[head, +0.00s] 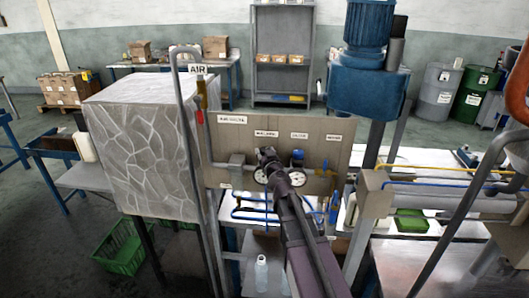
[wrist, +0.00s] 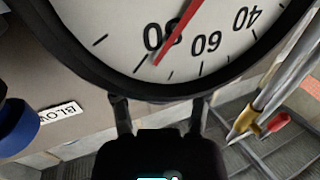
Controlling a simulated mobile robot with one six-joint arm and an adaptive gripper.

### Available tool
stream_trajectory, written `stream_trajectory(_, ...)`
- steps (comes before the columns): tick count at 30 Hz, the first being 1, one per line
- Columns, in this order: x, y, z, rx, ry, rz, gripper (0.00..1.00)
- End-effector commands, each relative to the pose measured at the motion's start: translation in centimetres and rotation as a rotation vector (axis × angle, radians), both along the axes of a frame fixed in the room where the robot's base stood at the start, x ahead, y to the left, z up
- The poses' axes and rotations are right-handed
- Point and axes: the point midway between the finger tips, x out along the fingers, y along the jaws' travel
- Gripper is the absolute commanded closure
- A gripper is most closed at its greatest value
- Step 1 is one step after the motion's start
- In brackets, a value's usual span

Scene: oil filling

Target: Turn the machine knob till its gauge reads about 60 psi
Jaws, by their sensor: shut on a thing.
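My gripper (head: 266,158) is at the left of two regulators on the board, under a label that seems to read MACHINE (head: 265,133). It is shut on the machine knob, which the gripper and gauge hide. The machine gauge (head: 261,176) shows just below the gripper in the head view. In the wrist view the gauge (wrist: 225,30) fills the top, and its red needle (wrist: 187,28) lies across the 80 mark. The 60 and 40 marks are to its right. My gripper's fingers (wrist: 158,114) reach behind the gauge rim, so their tips are hidden.
A second regulator with a blue knob (head: 297,155) and a gauge (head: 298,176) stands close to the right. The blue knob (wrist: 15,125) is at the left edge of the wrist view. A stone-patterned box (head: 140,150) is left of the board, and a blue motor (head: 368,60) is right.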

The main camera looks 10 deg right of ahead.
Motion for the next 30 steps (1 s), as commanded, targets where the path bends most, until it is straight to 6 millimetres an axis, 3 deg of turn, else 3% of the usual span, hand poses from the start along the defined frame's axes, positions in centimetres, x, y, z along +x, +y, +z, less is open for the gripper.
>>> stream_trajectory(30, 0.26, -0.10, 0.04, 0.002, 0.000, 0.459, 0.90)
